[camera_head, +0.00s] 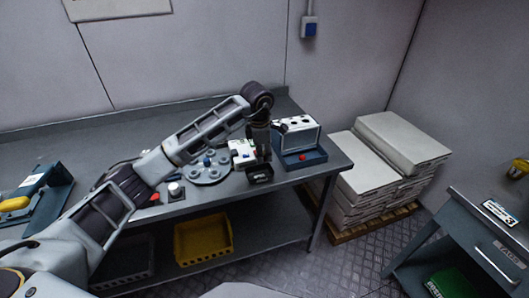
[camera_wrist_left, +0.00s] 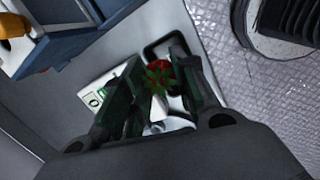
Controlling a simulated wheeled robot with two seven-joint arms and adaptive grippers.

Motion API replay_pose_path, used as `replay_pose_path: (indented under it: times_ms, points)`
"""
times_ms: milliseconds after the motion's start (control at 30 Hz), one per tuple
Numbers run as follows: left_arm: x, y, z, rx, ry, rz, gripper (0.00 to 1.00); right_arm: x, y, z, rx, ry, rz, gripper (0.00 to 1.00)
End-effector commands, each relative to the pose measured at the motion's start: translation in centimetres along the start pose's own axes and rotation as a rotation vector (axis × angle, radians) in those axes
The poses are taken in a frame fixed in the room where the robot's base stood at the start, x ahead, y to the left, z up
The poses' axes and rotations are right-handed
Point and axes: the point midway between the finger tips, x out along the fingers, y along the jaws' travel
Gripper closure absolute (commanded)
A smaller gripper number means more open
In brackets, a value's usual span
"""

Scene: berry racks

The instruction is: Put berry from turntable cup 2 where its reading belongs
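My left gripper (camera_head: 262,172) hangs over the bench, right of the turntable (camera_head: 208,182). In the left wrist view, a red berry with green leaves (camera_wrist_left: 158,75) sits between the two fingers of the gripper (camera_wrist_left: 158,88), which look closed on it. The turntable carries several grey cups around a blue hub; I cannot read cup numbers. A white and green device (camera_head: 242,150) stands beside the turntable, and part of it shows in the wrist view (camera_wrist_left: 95,97). A white rack with dark holes (camera_head: 299,138) stands at right. My right gripper is not in view.
A blue tray (camera_head: 312,160) with a red item fronts the rack. A small black box (camera_head: 260,179) is under the gripper at the bench edge. A red button and grey knob (camera_head: 176,191) are left. A yellow crate (camera_head: 203,240) is on the lower shelf; stacked white slabs (camera_head: 385,165) stand right.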

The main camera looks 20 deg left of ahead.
Motion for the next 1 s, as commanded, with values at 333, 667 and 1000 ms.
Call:
replay_pose_path:
  times_ms: [333, 667, 1000]
  points:
    - [0.0, -0.1, -0.1, -0.082, 0.011, 0.008, 0.77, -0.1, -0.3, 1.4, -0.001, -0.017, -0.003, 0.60]
    - [0.0, -0.1, -0.1, -0.107, 0.015, 0.011, 0.77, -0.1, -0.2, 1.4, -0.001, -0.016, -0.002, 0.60]
    - [0.2, -0.1, 0.0, -0.106, 0.015, 0.010, 0.77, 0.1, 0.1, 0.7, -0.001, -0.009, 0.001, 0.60]
